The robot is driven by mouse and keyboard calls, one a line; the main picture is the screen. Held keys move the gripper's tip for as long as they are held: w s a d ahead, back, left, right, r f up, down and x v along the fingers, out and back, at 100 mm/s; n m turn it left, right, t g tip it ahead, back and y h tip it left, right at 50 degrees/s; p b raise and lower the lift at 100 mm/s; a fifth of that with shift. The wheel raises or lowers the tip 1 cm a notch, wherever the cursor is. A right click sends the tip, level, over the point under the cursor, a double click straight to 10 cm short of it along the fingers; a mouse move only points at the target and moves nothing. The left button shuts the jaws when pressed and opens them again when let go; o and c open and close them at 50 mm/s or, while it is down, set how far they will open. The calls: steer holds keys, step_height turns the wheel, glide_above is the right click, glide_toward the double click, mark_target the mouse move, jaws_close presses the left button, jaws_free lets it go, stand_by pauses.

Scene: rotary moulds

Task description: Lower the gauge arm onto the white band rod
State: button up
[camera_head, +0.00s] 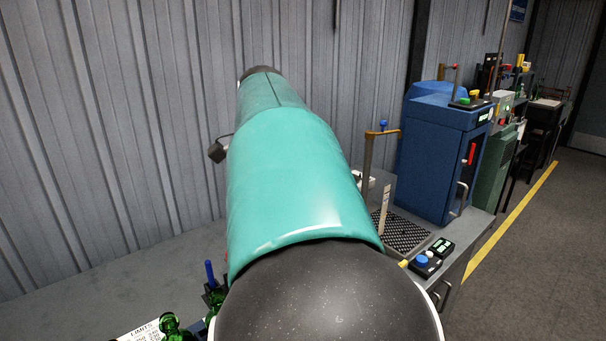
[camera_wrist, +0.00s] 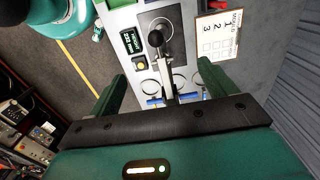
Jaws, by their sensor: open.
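In the wrist view my gripper (camera_wrist: 161,72) is open, its two green fingers wide apart. A metal arm with a black ball knob (camera_wrist: 156,38), which looks like the gauge arm, lies between the fingers in the picture; neither finger is seen to touch it. Its lower end runs behind my gripper's black bar. I cannot make out a white band rod for certain; round pale outlines (camera_wrist: 151,87) and blue parts lie beside the arm. In the head view my own arm covers the middle and my gripper is hidden.
A lit display (camera_wrist: 131,41) and yellow button sit left of the arm; a numbered card (camera_wrist: 216,36) lies right. In the head view, a blue machine (camera_head: 440,150), a post with a yellow crossarm (camera_head: 368,160), a button box (camera_head: 424,262) and green glassware (camera_head: 172,328) stand around.

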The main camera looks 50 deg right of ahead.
steer(key=shift+r, duration=0.1)
step_height(320, 180, up, 7)
stand_by(1.1)
stand_by(0.4)
steer(key=w+a+f+n+t+h, duration=0.1)
steer(key=a+f+n, duration=0.35)
steer(key=a, duration=0.25)
steer(key=w+a+f+n+t+h, duration=0.1)
steer(key=a+f+n, duration=0.2)
steer(key=a+n, duration=0.3)
steer(key=s+a+f+n+t+y, duration=0.1)
steer(key=s+a+f+n, duration=0.2)
steer(key=a+f+n, duration=0.2)
steer(key=s+a+f+n+t+y, duration=0.1)
steer(key=s+a+f+n+t, duration=0.1)
steer(key=s+a+f+n, duration=0.2)
steer(key=a+f+n, duration=0.1)
steer(key=a+f, duration=0.2)
steer(key=a, duration=0.1)
steer(key=shift+f+t, duration=0.3)
steer(key=shift+f, duration=0.1)
stand_by(0.7)
